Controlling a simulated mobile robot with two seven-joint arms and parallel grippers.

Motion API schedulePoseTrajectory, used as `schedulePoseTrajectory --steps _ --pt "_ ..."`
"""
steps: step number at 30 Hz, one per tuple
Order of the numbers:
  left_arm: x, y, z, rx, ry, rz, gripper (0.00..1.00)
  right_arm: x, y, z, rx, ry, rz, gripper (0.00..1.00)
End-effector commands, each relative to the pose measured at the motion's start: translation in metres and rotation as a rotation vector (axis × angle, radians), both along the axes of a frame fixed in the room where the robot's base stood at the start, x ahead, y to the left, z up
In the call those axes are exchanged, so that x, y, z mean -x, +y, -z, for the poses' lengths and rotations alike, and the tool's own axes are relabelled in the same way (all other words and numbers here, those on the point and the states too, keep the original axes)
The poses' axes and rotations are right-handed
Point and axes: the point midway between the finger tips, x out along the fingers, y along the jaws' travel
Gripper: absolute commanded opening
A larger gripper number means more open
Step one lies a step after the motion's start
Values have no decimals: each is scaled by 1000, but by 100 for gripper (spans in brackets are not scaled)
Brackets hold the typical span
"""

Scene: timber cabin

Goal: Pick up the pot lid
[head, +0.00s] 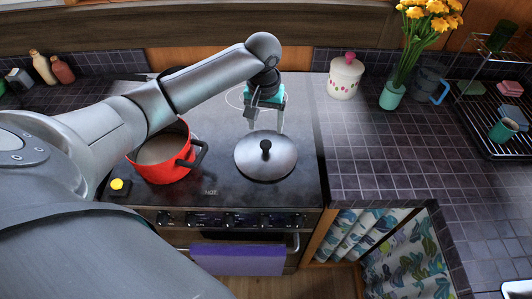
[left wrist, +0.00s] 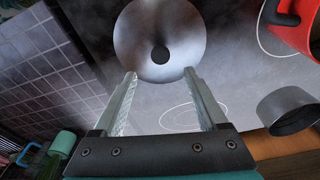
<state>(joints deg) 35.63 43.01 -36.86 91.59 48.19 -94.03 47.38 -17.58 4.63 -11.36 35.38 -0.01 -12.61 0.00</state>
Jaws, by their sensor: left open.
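The pot lid (head: 266,164) is a round grey metal disc with a black knob (head: 265,147). It lies on the right front part of the dark stovetop. In the left wrist view the pot lid (left wrist: 160,22) and its knob are beyond my fingertips. My left gripper (head: 266,127) is open and empty, above the stove at the lid's far edge, with the fingers pointing down. In the left wrist view my left gripper (left wrist: 158,75) shows both fingers spread, with nothing between them. My right gripper is not in view.
A red pot (head: 160,165) with a black handle stands left of the lid, under my left arm. A white canister (head: 345,76) and a vase of yellow flowers (head: 394,94) stand on the tiled counter, right of the stove. A dish rack (head: 490,125) is far right.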

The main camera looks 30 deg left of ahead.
Motion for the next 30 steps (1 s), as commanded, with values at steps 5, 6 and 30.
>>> schedulePoseTrajectory --steps 5,6,30 --pt "-3 0 22 1 0 1 75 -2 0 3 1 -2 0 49" --pt "-3 1 24 0 0 2 75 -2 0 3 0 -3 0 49" --pt "-5 4 77 0 -2 3 66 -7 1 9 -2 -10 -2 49"
